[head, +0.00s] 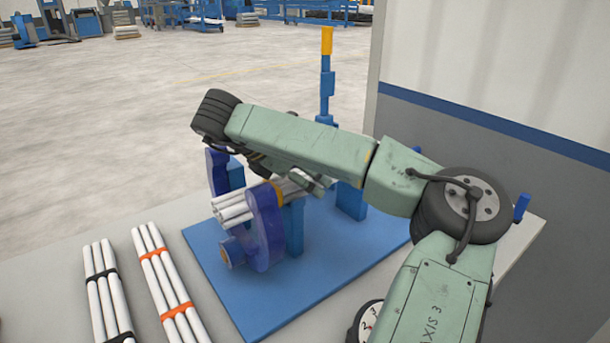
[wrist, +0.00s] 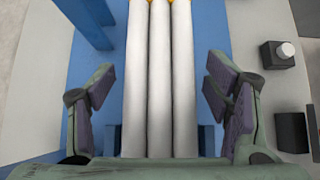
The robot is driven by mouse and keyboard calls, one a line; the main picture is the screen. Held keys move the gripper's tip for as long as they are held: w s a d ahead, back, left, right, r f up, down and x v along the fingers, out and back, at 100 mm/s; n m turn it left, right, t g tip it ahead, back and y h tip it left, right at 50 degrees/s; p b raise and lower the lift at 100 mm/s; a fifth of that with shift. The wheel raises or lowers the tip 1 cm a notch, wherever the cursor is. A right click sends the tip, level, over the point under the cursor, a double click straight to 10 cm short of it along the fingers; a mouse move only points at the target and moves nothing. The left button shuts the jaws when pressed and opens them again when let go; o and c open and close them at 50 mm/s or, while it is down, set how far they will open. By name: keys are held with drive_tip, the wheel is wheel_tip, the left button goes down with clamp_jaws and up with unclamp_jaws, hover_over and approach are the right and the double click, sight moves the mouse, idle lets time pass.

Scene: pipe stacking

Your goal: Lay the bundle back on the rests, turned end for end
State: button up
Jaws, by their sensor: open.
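The bundle of white pipes (head: 232,208) lies in the blue rests (head: 268,235) on a blue base plate (head: 255,305). A yellow-orange band shows on it near the front rest. My arm covers its far part in the head view. In the wrist view the bundle (wrist: 160,75) runs straight up the middle, with a bit of orange at the top edge. My gripper (wrist: 158,88) is open, one finger on each side of the pipes, with a gap on both sides. In the head view my gripper (head: 312,184) is partly hidden beneath my arm, over the bundle's far part.
Two more white pipe bundles lie on the table at left, one with black bands (head: 107,290), one with orange bands (head: 165,280). A blue post with a yellow top (head: 326,80) rises behind. A grey wall (head: 500,160) stands at right. Small dark blocks (wrist: 277,56) sit right of the plate.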

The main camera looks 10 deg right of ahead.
drive_tip(key=shift+r, duration=0.1)
drive_tip(key=shift+r+p, duration=0.2)
drive_tip(key=shift+p, duration=0.25)
drive_tip(key=shift+s+a+r+b, duration=0.15)
drive_tip(key=shift+a+b, duration=0.15)
drive_tip(key=shift+b, duration=0.2)
drive_tip(key=v, duration=1)
drive_tip(key=shift+d+r, duration=0.1)
drive_tip(key=shift+r, duration=0.2)
drive_tip(key=shift+s+a+r+p, duration=0.1)
drive_tip(key=shift+a+r+p, duration=0.1)
drive_tip(key=shift+a+p, duration=0.4)
drive_tip(key=shift+d, duration=0.15)
